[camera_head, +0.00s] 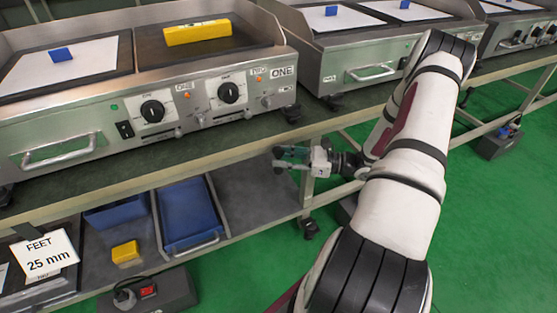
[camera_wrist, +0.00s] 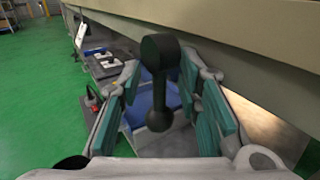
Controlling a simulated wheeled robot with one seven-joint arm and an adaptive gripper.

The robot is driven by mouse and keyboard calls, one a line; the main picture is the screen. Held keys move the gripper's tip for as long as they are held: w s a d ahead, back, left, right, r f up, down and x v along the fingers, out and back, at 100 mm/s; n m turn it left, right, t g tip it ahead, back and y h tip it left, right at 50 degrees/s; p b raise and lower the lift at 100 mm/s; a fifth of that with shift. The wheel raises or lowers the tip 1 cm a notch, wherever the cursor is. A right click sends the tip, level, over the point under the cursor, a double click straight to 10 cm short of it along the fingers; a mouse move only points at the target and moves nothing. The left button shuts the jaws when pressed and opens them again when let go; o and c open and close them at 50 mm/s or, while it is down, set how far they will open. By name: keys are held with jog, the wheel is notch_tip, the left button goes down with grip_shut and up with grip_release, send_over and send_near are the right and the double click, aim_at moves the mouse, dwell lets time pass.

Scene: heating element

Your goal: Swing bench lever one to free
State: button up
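A black lever (camera_wrist: 159,85) with a thick block-like top and a round knob at its lower end hangs beneath the bench edge in the wrist view. My gripper (camera_wrist: 161,78) is open. Its teal-padded fingers stand on both sides of the lever, with gaps left and right, so they do not appear to touch it. In the head view my gripper (camera_head: 280,158) is just below the front edge of the bench (camera_head: 230,146), under the griddle marked ONE (camera_head: 210,100). The lever cannot be made out clearly there.
A lower shelf (camera_head: 250,187) holds blue trays (camera_head: 188,212) and a yellow block (camera_head: 126,252). A bench leg with a caster (camera_head: 310,228) stands near my gripper. A sign reading FEET 25 mm (camera_head: 49,255) is at lower left. Green floor (camera_head: 250,280) is open in front.

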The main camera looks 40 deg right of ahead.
jog(key=shift+w+a, duration=0.45)
jog(key=shift+w, duration=0.05)
grip_shut()
